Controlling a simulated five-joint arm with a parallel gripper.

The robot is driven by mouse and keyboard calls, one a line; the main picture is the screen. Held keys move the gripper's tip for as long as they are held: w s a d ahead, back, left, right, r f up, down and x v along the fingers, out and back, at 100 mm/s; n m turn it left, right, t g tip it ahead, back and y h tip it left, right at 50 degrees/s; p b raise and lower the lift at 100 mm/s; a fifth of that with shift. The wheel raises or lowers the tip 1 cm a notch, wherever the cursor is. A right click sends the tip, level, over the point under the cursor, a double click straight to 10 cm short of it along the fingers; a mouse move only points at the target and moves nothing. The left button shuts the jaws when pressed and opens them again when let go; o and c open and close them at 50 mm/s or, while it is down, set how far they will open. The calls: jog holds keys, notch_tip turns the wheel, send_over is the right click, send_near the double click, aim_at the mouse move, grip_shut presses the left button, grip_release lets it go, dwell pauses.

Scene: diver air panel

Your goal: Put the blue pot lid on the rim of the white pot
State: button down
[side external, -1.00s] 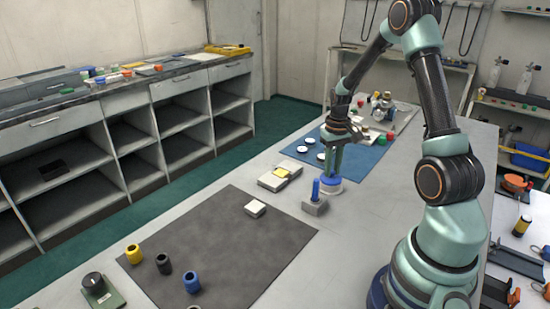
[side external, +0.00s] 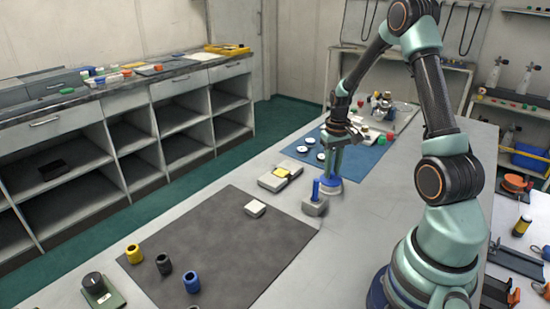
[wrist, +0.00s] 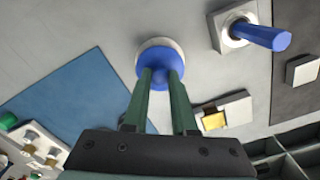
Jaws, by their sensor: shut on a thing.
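The blue pot lid (wrist: 156,72) is between the fingertips of my gripper (wrist: 161,78) in the wrist view, and the fingers are shut on it. The white pot (wrist: 150,46) is directly below, its pale rim showing past the lid's far edge. In the side view my gripper (side external: 331,170) points down at the blue lid (side external: 329,181), with the white pot (side external: 328,192) under it on the bench. The lid is over the pot, roughly centred. I cannot tell whether it touches the rim all round; the fingers hide part of it.
A grey block with an upright blue peg (side external: 315,203) stands close beside the pot. Pale blocks with a yellow patch (side external: 281,175) lie to its left. A blue mat (side external: 366,156) with small items is behind. The dark mat (side external: 225,245) is mostly clear.

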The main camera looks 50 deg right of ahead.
jog(key=shift+c, duration=1.2)
grip_release()
jog(key=shift+r, duration=0.15)
jog(key=shift+r, duration=3.65)
jog(key=shift+a+r, duration=0.15)
jog(key=shift+a, duration=0.05)
jog(key=s+a+r+n+t, duration=0.1)
jog(key=a+r, duration=0.3)
jog(key=a, duration=0.4)
jog(key=s+a+r+n+t, duration=0.1)
jog(key=a+r+n+t, duration=0.1)
jog(key=a, duration=0.6)
jog(key=s+a+r+n+t, duration=0.2)
jog(key=a+r, duration=0.4)
jog(key=a, duration=0.3)
jog(key=shift+r+n+t, duration=0.3)
jog(key=shift+r+n, duration=0.1)
jog(key=shift+n, duration=0.1)
